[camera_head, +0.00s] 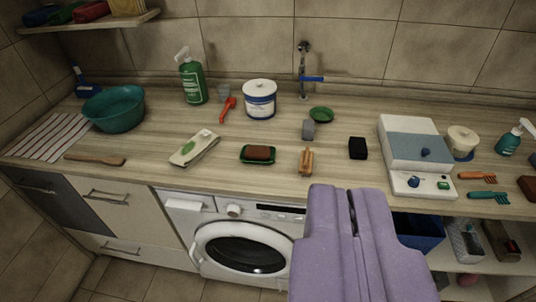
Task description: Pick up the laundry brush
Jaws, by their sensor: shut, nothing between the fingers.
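My gripper (352,195) is purple and reaches up from the bottom of the view, right of centre. Its fingers are shut with nothing held, in front of the counter edge. I cannot tell for certain which thing is the laundry brush. A small orange-brown wooden piece (305,160), possibly the brush, lies near the front edge, just beyond and left of my gripper. A long-handled wooden tool (95,159) lies at the left front. An orange brush-like tool (477,177) and a teal one (489,195) lie at the right.
The wooden counter (225,145) holds a green soap dish (243,159) with a brown bar, a black block (357,148), a grey block (308,130), a white tub (259,106) and a white-and-blue box (415,145). A blue-handled tap (312,78) stands behind. A washing machine (225,250) is below.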

